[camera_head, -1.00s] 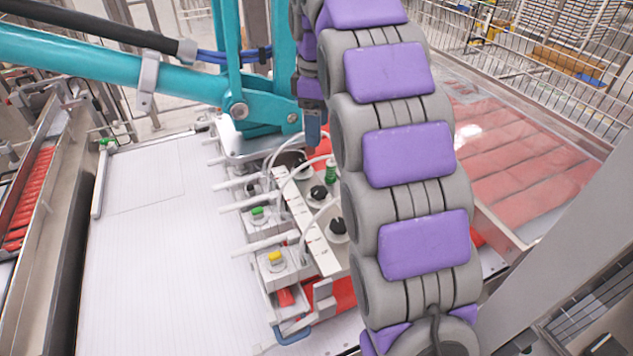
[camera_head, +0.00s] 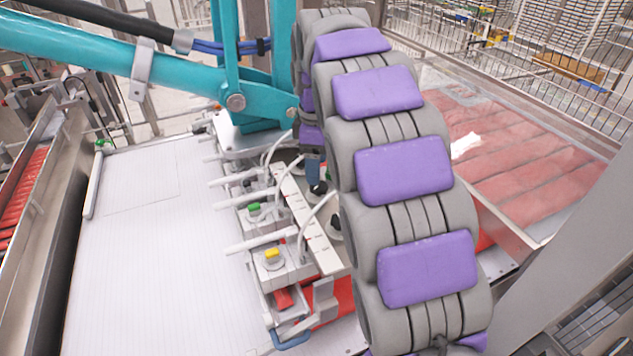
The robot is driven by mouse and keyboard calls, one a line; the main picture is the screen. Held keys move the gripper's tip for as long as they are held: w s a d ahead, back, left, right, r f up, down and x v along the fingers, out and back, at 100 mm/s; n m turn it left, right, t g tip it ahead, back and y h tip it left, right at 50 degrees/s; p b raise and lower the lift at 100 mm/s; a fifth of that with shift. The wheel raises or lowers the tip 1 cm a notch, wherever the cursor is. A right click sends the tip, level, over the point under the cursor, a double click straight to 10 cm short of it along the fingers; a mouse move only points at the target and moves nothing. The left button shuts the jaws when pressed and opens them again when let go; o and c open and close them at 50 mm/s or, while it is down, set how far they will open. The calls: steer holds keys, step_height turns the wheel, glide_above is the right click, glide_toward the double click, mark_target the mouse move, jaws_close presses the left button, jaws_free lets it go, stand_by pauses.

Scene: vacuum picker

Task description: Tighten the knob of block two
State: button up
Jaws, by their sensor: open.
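The vacuum picker head (camera_head: 292,215) hangs at the centre, with several blocks along it. A black knob (camera_head: 318,188) shows just below my gripper (camera_head: 313,168). A second black knob (camera_head: 335,226) sits nearer, partly behind my arm. On the left side of the head are a green knob (camera_head: 254,208) and a yellow knob (camera_head: 272,254). I cannot tell which knob belongs to block two. My gripper points down, open, close over the first black knob; whether it touches or surrounds it is unclear. My arm hides the right side of the head.
Pale hoses (camera_head: 318,212) loop over the head beside my gripper. The teal picker arm (camera_head: 90,62) stands behind and to the left. A white conveyor (camera_head: 150,265) lies clear on the left. A tray of red packs (camera_head: 520,155) is on the right.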

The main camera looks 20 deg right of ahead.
mark_target(319, 190)
step_height(319, 190, down, 5)
steer(key=shift+b, duration=0.35)
steer(key=shift+c, duration=0.5)
steer(key=c, duration=1)
steer(key=shift+o, duration=0.2)
